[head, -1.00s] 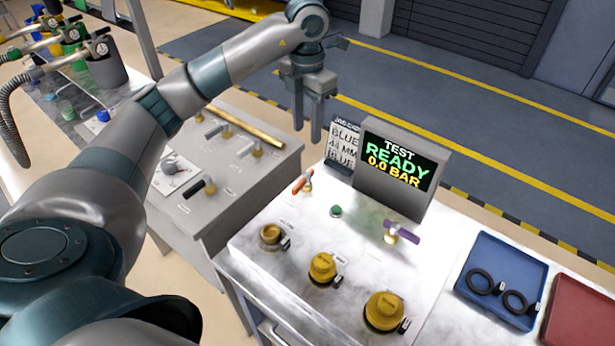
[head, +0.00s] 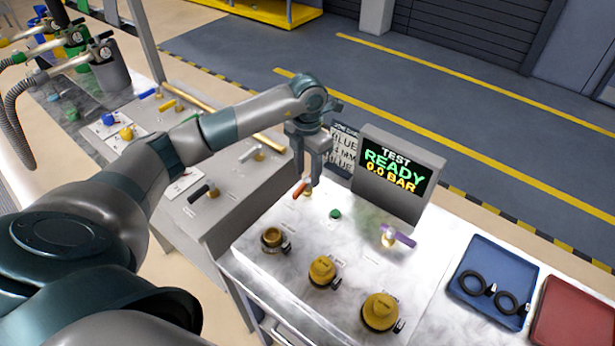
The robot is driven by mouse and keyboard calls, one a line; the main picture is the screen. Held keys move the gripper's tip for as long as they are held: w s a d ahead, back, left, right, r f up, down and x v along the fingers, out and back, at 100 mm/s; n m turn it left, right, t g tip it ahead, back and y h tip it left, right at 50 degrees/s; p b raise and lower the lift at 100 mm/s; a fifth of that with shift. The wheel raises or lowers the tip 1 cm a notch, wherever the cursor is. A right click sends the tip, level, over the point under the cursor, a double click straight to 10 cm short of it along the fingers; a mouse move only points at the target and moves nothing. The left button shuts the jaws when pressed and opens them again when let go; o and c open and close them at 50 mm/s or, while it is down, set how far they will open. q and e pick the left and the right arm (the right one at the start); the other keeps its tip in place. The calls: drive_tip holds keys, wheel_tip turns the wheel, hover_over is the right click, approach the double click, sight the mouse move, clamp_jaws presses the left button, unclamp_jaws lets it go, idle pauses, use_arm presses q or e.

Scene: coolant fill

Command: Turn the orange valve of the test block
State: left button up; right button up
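The orange valve (head: 301,189) stands at the back left of the white test block (head: 290,215), with its short orange handle slanting toward the lower left. My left gripper (head: 306,177) points down right above the valve. Its two fingers look apart, with the fingertips at or just above the handle. I cannot tell whether they touch it. The fingers partly cover the valve's surroundings. The test display (head: 396,172) reads READY and 0.0 BAR. My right gripper is not in view.
A purple-handled valve (head: 398,237), a green button (head: 335,213) and three brass-coloured caps (head: 322,270) are on the block. A label board (head: 343,148) stands close behind the gripper. A blue tray (head: 460,290) with black rings and a red tray (head: 575,312) lie at the right.

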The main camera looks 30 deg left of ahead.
sight(307, 179)
use_arm(q)
drive_tip(key=shift+f+p, duration=0.65)
drive_tip(key=shift+f, duration=1.65)
drive_tip(key=shift+c, duration=0.5)
clamp_jaws()
